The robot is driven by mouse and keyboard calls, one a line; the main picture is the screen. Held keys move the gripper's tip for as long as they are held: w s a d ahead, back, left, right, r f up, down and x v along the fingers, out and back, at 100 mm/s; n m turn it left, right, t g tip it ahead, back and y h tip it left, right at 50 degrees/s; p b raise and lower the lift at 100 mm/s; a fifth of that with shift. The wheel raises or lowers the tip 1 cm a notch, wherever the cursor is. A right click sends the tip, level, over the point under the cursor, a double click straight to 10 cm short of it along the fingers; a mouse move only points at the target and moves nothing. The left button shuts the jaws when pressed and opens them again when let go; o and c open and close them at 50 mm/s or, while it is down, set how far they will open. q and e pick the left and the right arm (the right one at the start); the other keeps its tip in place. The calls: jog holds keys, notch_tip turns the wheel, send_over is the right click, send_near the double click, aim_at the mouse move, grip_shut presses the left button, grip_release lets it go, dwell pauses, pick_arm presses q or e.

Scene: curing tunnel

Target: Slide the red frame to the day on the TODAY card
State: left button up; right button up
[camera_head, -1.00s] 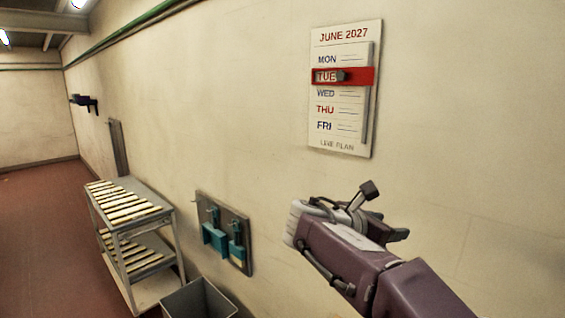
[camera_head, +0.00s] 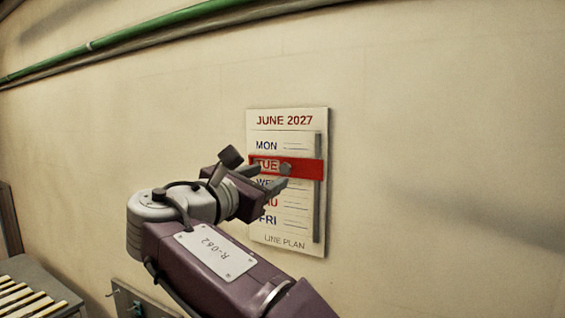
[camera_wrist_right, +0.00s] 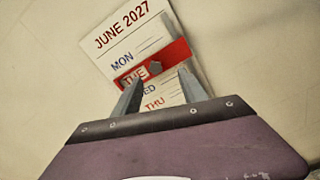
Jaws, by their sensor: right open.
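The wall calendar (camera_head: 290,120), headed JUNE 2027, lists MON to FRI. The red frame (camera_head: 306,169) sits around TUE and has a grey knob (camera_head: 285,168). My right gripper (camera_head: 268,177) is open in front of the calendar, close to the knob, and partly covers WED and THU. In the right wrist view the two fingers (camera_wrist_right: 160,76) reach toward the red frame (camera_wrist_right: 177,50), with the knob (camera_wrist_right: 155,67) showing between their tips. I cannot tell any contact; the knob is not gripped. No TODAY card shows. My left gripper is out of view.
A grey vertical rail (camera_head: 317,220) runs along the calendar's right side. A green pipe (camera_head: 150,32) crosses the wall above. A slatted rack (camera_head: 38,285) stands at lower left, beside a wall board (camera_head: 128,300). The wall right of the calendar is clear.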

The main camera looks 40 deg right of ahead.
aim_at(284, 170)
jog(key=w+d+p, duration=0.1)
jog(key=w+d, duration=0.3)
jog(key=w+d+p, duration=0.1)
jog(key=w+d, duration=0.1)
jog(key=shift+f+p, duration=0.3)
jog(key=shift+p, duration=0.05)
jog(key=shift+w+d+p, duration=0.15)
jog(key=shift+d+p, duration=0.25)
jog(key=shift+d, duration=0.65)
jog(key=shift+s+d, duration=0.15)
jog(key=shift+s, duration=0.3)
jog(key=shift+w, duration=0.3)
jog(key=shift+c, duration=0.3)
jog(key=shift+w+f, duration=0.1)
jog(key=shift+w, duration=0.1)
jog(key=c, duration=0.5)
grip_shut()
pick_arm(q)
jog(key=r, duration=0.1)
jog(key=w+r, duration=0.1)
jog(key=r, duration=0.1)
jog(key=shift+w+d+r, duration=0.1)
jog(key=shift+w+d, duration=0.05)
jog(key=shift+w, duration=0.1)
pick_arm(e)
jog(key=shift+s, duration=0.1)
